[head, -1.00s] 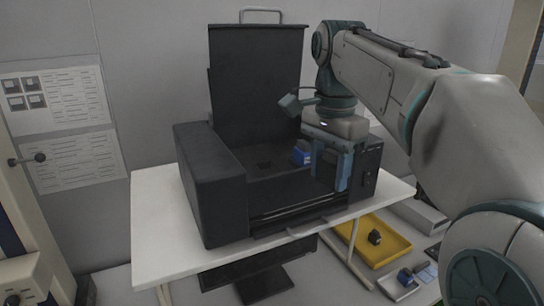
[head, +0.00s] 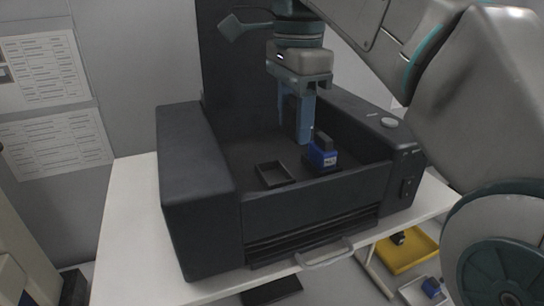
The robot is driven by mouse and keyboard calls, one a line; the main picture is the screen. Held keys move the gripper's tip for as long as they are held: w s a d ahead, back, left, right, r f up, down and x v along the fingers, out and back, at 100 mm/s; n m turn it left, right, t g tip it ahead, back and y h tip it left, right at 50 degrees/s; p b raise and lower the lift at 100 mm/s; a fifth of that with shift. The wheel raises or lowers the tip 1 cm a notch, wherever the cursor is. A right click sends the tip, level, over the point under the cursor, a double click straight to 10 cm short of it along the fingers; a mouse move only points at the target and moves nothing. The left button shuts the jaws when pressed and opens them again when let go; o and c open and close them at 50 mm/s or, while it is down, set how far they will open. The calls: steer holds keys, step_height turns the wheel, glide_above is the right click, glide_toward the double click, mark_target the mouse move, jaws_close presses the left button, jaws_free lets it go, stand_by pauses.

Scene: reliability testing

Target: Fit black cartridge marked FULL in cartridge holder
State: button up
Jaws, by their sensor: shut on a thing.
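My gripper (head: 297,125) points down inside the open black printer. It is shut on a dark thing that I take for the black cartridge; its outline and any FULL mark are lost against the dark interior and behind the fingers. An empty black, open-topped cartridge holder (head: 262,181) sits on the printer floor, below and left of the fingers. A cartridge with a blue label (head: 322,156) stands upright to the right of that holder, close beside the right fingertip in the picture. White lettering on its label is too small to read.
The printer (head: 195,190) stands on a white table (head: 128,210), its walls around the holder and its raised lid behind my gripper. A yellow tray (head: 420,252) with a dark cartridge (head: 399,238) lies low at the right. Another blue-labelled cartridge (head: 431,287) lies nearer.

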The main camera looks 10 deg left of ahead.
steer(key=a+f, duration=0.1)
steer(key=s+a+f, duration=0.1)
steer(key=a, duration=0.1)
steer(key=shift+a, duration=0.1)
glide_above(272, 180)
steer(key=shift+f, duration=2)
steer(key=shift+f, duration=0.1)
steer(key=shift+s+f+b, duration=0.1)
steer(key=shift+f+b, duration=0.2)
steer(key=shift+f, duration=0.3)
steer(key=o, duration=0.8)
steer(key=shift+c, duration=0.2)
steer(key=shift+o, duration=1.2)
steer(key=shift+f, duration=0.2)
step_height(272, 180, up, 14)
steer(key=p, duration=0.4)
